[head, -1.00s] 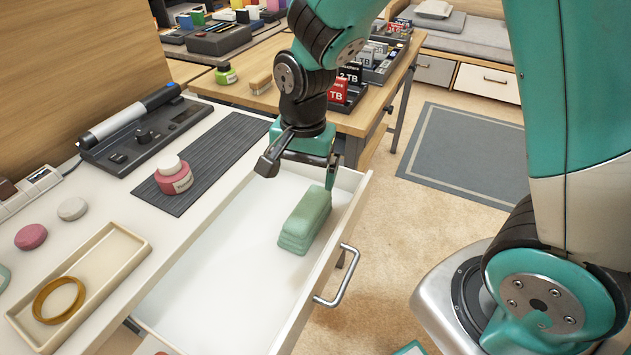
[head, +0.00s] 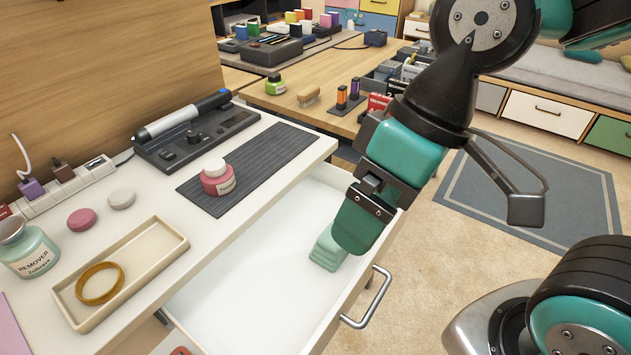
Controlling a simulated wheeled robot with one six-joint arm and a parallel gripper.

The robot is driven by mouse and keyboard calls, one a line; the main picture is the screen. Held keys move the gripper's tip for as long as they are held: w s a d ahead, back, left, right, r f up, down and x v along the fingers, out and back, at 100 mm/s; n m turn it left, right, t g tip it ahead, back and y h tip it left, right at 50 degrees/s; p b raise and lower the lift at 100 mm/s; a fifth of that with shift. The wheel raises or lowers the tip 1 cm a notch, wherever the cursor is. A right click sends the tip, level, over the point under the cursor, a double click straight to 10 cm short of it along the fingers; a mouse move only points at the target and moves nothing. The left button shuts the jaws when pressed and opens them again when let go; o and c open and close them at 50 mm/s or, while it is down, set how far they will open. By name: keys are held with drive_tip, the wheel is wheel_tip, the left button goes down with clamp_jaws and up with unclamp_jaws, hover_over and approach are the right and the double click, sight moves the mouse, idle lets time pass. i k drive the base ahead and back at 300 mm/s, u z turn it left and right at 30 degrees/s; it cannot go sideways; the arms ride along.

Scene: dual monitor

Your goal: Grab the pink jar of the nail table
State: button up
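The pink jar (head: 218,183) with a pale cap and a white label stands upright on a dark ribbed mat (head: 262,160) on the white nail table (head: 205,220). My gripper (head: 440,212) hangs to the right of the jar, over the right side of the open drawer, apart from the jar. Its black finger stands well out to the right, so it looks open, and I see nothing held in it.
The open white drawer (head: 250,265) juts out in front of the table. A beige tray with an amber ring (head: 100,283), a remover bottle (head: 30,250) and a dark control unit (head: 190,138) stand on the table. A wooden table (head: 325,75) is behind.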

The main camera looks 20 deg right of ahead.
sight(222, 185)
drive_tip(key=z, duration=1.1)
drive_tip(key=i, duration=0.4)
drive_tip(key=u, duration=2.3)
